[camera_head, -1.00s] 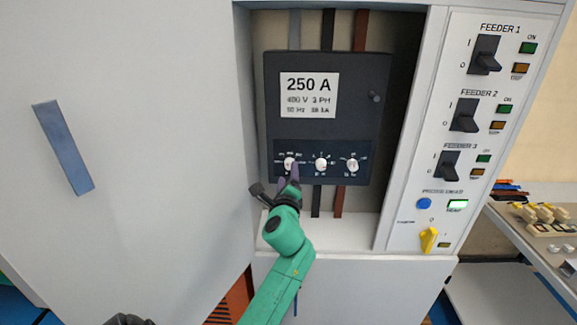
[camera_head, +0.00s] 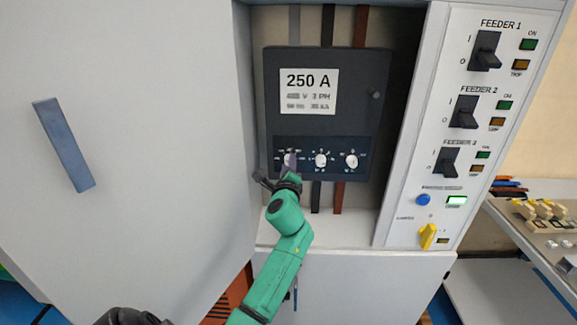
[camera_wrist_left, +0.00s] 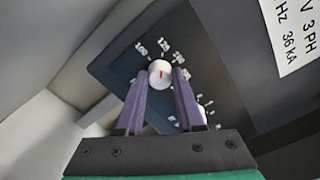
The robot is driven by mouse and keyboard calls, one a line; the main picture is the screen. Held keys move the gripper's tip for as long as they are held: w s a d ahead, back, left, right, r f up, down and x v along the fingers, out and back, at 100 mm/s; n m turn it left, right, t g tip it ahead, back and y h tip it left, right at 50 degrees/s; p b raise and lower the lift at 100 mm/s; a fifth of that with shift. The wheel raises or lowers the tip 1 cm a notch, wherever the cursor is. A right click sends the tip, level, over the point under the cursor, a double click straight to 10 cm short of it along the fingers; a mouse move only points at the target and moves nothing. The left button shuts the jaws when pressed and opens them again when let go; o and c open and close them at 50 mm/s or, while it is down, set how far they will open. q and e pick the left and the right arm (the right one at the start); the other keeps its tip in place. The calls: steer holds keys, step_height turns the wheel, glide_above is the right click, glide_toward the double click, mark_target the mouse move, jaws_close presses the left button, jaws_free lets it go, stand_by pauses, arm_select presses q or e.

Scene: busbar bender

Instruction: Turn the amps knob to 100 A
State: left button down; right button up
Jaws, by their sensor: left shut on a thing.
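The leftmost white knob (camera_head: 289,160) of three sits on the dark breaker panel (camera_head: 335,120) inside the open cabinet. In the left wrist view the knob (camera_wrist_left: 160,72) is round with a short red mark pointing roughly toward the top of that view. My right gripper is not in view.
A middle knob (camera_head: 321,160) and a right knob (camera_head: 351,161) stand close beside it. The open cabinet door (camera_head: 140,130) fills the left. Feeder switches (camera_head: 486,50) and a yellow rotary switch (camera_head: 428,236) are on the right column. A table with parts (camera_head: 545,215) stands far right.

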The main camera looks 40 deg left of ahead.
arm_select(q)
steer(key=shift+f, duration=0.1)
steer(key=shift+n+b, duration=1.7)
steer(key=shift+n, duration=2.8)
steer(key=c, duration=0.5)
jaws_free()
steer(key=shift+d, duration=0.1)
